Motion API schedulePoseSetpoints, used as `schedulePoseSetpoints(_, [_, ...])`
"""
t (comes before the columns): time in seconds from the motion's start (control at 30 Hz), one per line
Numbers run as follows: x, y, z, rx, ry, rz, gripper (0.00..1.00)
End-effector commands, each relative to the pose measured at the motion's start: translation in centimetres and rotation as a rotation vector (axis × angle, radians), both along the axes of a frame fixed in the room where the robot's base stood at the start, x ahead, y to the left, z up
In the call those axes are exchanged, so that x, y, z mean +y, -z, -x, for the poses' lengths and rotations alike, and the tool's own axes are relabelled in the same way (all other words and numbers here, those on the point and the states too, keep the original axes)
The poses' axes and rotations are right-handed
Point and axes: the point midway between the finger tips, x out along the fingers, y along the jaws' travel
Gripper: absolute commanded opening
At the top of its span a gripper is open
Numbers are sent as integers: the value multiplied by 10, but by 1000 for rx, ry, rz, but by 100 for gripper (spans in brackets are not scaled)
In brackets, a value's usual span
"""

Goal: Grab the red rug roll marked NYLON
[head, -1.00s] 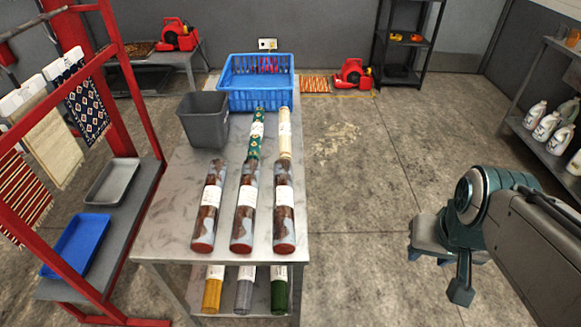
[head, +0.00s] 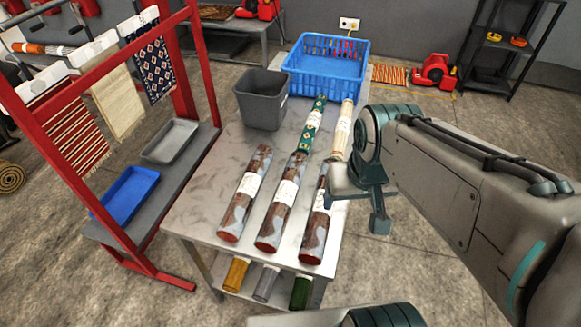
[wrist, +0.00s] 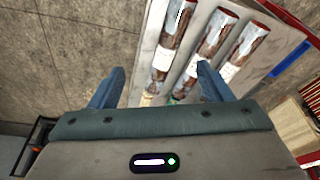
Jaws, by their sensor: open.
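Three red-brown rug rolls with grey-blue mottling, red ends and white labels lie side by side on the metal table (head: 200,196): left (head: 245,193), middle (head: 283,203) and right (head: 318,226). The label print is too small to read, so I cannot tell which says NYLON. My arm hides part of the right roll in the head view. The wrist view shows the same rolls, left to right (wrist: 170,40), (wrist: 207,45) and (wrist: 243,48). My gripper (wrist: 160,75) is open and empty above the table's right side, apart from the rolls.
A green patterned roll (head: 313,125) and a cream roll (head: 342,130) lie behind. A grey bin (head: 262,98) and blue basket (head: 325,68) stand at the back. Several rolls lie on the lower shelf. A red rack (head: 205,80) stands left. The table's front left is clear.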

Motion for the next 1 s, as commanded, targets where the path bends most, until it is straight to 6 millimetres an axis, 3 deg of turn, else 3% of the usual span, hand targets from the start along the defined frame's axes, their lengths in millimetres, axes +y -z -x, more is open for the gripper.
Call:
schedulePoseSetpoints(0.17, [-2,12,-27,41,60,-5,78])
schedulePoseSetpoints(0.27, [-1,25,-54,78,102,-10,78])
schedulePoseSetpoints(0.6, [2,92,-147,198,267,-33,78])
schedulePoseSetpoints(0.8, [0,123,-175,238,330,-42,78])
schedulePoseSetpoints(1.0, [0,142,-182,251,350,-45,78])
